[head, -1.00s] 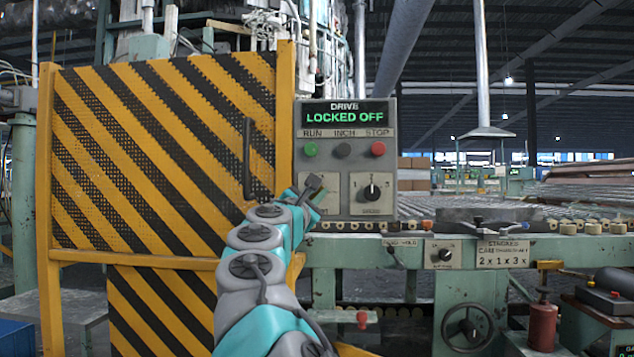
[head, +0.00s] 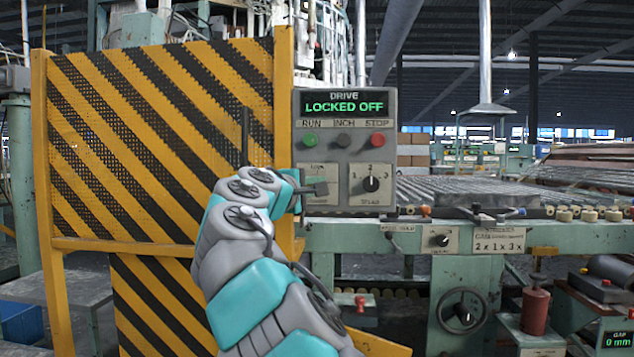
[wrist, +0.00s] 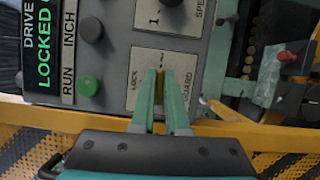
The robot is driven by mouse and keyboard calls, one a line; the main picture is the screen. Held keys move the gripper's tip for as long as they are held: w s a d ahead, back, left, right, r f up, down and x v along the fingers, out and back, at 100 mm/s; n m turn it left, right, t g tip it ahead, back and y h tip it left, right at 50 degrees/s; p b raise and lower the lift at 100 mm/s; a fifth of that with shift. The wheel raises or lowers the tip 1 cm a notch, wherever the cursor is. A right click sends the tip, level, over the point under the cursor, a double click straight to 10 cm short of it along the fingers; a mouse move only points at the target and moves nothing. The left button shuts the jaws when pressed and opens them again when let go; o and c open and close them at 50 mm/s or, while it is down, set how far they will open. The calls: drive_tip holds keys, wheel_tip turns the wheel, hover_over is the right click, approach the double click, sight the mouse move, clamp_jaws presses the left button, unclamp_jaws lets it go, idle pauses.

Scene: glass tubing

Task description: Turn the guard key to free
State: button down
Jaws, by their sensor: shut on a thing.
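The grey drive panel (head: 343,152) shows green "LOCKED OFF" on its display (head: 344,106). Its guard plate (head: 310,171) is at lower left, partly behind my gripper (head: 320,188). In the wrist view the plate (wrist: 180,60) appears turned sideways, with "LOCK" and "GUARD" printed on it. There my gripper (wrist: 160,76) points at the plate, its two fingers shut on a thin yellowish piece, the guard key (wrist: 159,86). Most of the key is hidden between the fingers, so I cannot read its exact angle. In the head view the key is hidden.
A speed knob (head: 371,184) is right of the guard plate. Green run (head: 309,140), dark inch (head: 343,140) and red stop (head: 377,139) buttons sit above. A striped yellow-black guard gate (head: 140,150) stands left; a roller conveyor (head: 450,190) runs right.

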drive_tip(key=shift+f+m, duration=0.1)
drive_tip(key=shift+m, duration=0.2)
idle(0.4)
drive_tip(key=c, duration=0.9)
unclamp_jaws()
drive_tip(key=shift+s, duration=0.15)
drive_tip(key=v, duration=0.7)
drive_tip(key=shift+s+a+b, duration=0.2)
drive_tip(key=shift+b, duration=0.15)
